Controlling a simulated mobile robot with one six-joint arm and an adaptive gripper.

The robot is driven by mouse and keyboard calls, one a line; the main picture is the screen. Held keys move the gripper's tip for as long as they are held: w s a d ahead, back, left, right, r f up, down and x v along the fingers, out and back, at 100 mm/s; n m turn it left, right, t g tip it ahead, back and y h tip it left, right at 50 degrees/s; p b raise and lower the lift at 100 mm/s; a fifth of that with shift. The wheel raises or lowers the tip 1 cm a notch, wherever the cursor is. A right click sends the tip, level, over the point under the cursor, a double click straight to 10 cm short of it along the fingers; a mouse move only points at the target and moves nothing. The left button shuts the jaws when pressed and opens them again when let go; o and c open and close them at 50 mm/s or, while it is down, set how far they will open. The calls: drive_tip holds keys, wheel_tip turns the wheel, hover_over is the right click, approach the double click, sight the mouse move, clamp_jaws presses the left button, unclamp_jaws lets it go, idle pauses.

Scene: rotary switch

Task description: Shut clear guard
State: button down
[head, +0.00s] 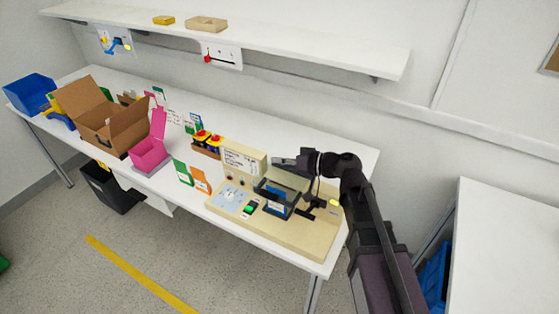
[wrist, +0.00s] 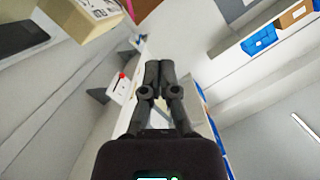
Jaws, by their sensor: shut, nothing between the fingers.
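The clear guard (head: 287,178) is on the beige control panel (head: 305,244) in the head view. Its see-through pane appears raised and tilted above a dark-framed box (head: 276,209) with blue inside. My gripper (head: 280,161) is above and behind the guard, pointing left. I cannot tell whether it touches the pane. In the wrist view my gripper (wrist: 158,66) has its two dark fingers together with nothing between them. The guard is not clearly seen in the wrist view.
The panel also carries a rotary switch plate (head: 231,198), a green button (head: 249,209) and an upright label board (head: 243,158). A shelf (head: 300,50) runs above.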

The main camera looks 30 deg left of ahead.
drive_tip(key=d+r+p, duration=0.4)
drive_tip(key=d, duration=0.5)
drive_tip(key=shift+w+d+r, duration=0.25)
drive_tip(key=shift+d+r, duration=0.1)
idle(0.5)
drive_tip(key=w+d+f+m+t+h, duration=0.1)
drive_tip(key=d+f+m+h, duration=0.3)
drive_tip(key=d, duration=0.9)
drive_tip(key=w+d+f+m+t+h, duration=0.1)
drive_tip(key=d+f+m+h, duration=0.3)
drive_tip(key=d, duration=1)
drive_tip(key=w+d+f+m+t+h, duration=0.1)
drive_tip(key=d+f+m+h, duration=0.3)
drive_tip(key=d, duration=0.9)
wheel_tip(320, 180, down, 3)
drive_tip(key=h, duration=0.3)
drive_tip(key=shift+d+m, duration=0.4)
